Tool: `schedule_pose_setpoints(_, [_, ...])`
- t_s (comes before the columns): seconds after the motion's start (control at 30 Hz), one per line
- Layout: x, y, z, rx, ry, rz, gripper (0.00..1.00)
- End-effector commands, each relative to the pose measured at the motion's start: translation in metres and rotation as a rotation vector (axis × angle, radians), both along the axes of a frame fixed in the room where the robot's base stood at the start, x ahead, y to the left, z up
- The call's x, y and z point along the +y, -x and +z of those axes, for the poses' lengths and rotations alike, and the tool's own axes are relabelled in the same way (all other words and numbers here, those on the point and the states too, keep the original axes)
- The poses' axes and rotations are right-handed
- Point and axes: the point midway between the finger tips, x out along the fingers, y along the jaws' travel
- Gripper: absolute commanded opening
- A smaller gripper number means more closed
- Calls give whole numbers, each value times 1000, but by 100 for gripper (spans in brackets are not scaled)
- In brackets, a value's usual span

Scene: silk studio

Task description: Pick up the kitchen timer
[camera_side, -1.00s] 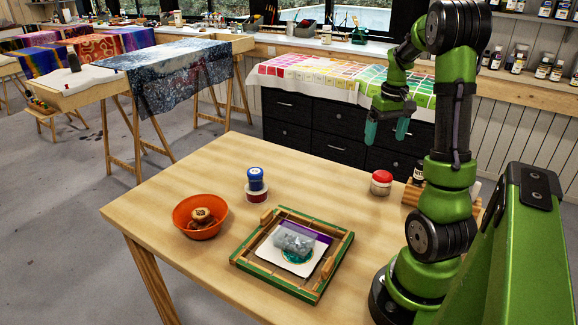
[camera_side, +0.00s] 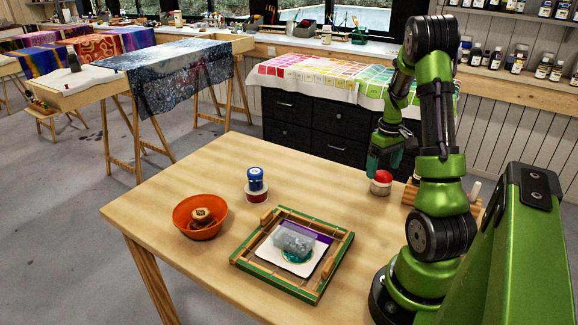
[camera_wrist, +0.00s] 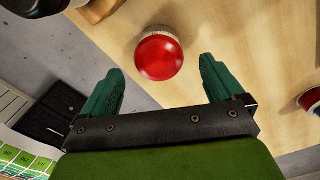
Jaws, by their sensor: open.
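The kitchen timer (camera_side: 381,185), with a red domed top and a pale base, stands upright near the table's far right edge in the side view. My gripper (camera_side: 384,163) is just above and behind it, pointing down. In the wrist view the timer (camera_wrist: 158,54) shows its red dome and a marked pale rim. It lies ahead of and between the two green fingers, which are spread wide with nothing between them. I cannot tell the exact height gap.
A wooden rack with bottles (camera_side: 411,193) stands close to the timer's right. Stacked blue and red jars (camera_side: 256,184), an orange bowl (camera_side: 200,230) and a green-edged frame (camera_side: 330,262) lie elsewhere on the table (camera_side: 190,180). The table between jars and timer is clear.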

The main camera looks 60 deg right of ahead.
Motion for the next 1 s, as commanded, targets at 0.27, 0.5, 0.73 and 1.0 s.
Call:
schedule_pose_setpoints(0.27, [1, 3, -36, 3, -5, -1, 95])
schedule_pose_setpoints(0.5, [0, 2, -53, -1, 0, 0, 95])
schedule_pose_setpoints(0.73, [0, 1, -52, 0, 1, 0, 86])
schedule_pose_setpoints(1.0, [0, 1, -52, 0, 1, 0, 44])
